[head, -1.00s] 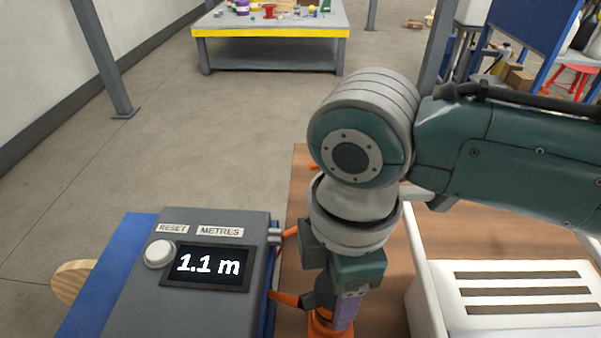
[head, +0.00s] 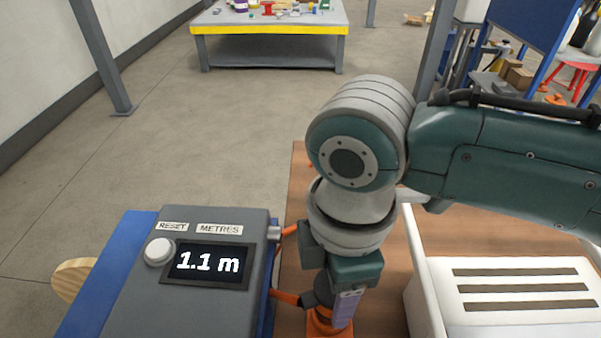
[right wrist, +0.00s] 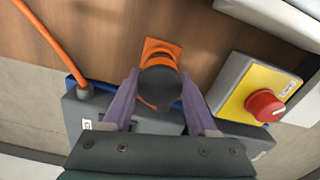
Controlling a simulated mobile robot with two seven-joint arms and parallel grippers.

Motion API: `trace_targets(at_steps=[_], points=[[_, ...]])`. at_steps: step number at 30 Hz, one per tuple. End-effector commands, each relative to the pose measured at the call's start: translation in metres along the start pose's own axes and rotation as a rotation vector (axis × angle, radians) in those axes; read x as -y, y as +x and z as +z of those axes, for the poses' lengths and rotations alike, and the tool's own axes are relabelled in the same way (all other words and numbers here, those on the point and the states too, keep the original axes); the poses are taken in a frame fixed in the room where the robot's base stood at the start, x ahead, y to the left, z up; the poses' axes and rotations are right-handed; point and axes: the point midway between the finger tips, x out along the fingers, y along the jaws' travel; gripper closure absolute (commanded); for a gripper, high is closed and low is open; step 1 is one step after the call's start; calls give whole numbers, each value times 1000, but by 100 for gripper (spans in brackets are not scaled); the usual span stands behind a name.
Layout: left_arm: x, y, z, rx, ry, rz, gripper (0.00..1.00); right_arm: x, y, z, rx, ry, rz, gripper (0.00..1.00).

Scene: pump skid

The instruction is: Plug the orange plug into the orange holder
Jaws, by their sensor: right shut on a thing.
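My right gripper (head: 342,312) points down over the wooden board, its purple fingers closed on the plug. The plug's dark body (head: 318,289) has an orange cable running in from the left. In the right wrist view, the plug's dark rounded end (right wrist: 159,86) sits between the fingertips (right wrist: 160,100). The orange holder (head: 318,327) is on the board right below the plug, and its orange plate (right wrist: 160,46) shows just beyond it. The plug lines up with the holder, but how far it is inserted is hidden. My left gripper is not in view.
A grey meter box (head: 200,290) reading 1.1 m stands close left of my gripper. A white slotted housing (head: 520,300) is to the right. A red button on a yellow box (right wrist: 264,104) is right of the fingers. An orange cable (right wrist: 55,45) runs at left.

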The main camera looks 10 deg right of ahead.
Motion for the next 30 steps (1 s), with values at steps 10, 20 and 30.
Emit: trace_targets(at_steps=[10,20,30], points=[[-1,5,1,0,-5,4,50,0,8,0,0,0,0,100],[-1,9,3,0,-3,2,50,0,14,0,-1,-1,1,100],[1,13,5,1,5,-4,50,0,21,0,0,0,1,100]])
